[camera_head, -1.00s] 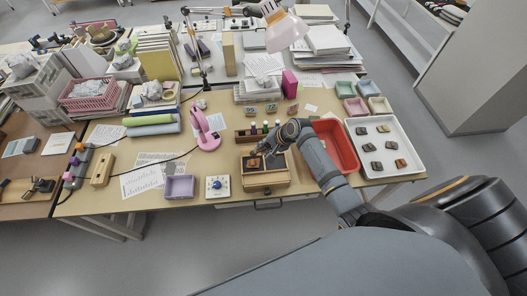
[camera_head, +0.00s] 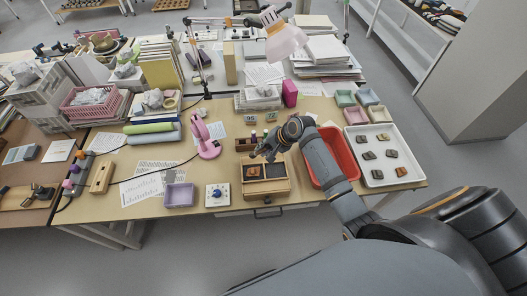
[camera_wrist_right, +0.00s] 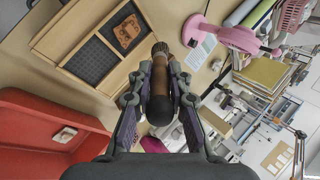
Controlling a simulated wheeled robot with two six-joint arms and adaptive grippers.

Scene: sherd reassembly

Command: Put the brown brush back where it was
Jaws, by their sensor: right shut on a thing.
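My right gripper (camera_head: 264,153) is above the table, just behind the wooden box (camera_head: 277,187). In the right wrist view, the gripper (camera_wrist_right: 160,72) is shut on the brown brush (camera_wrist_right: 159,84). The brush has a dark tip, a brown middle and a rounded black end, and lies between the two fingers. My left gripper is not in view.
The box holds an orange-brown sherd (camera_wrist_right: 126,30) and a dark pad (camera_wrist_right: 93,62). A red tray (camera_head: 347,153) and a white tray (camera_head: 374,181) with several sherds are to the right.

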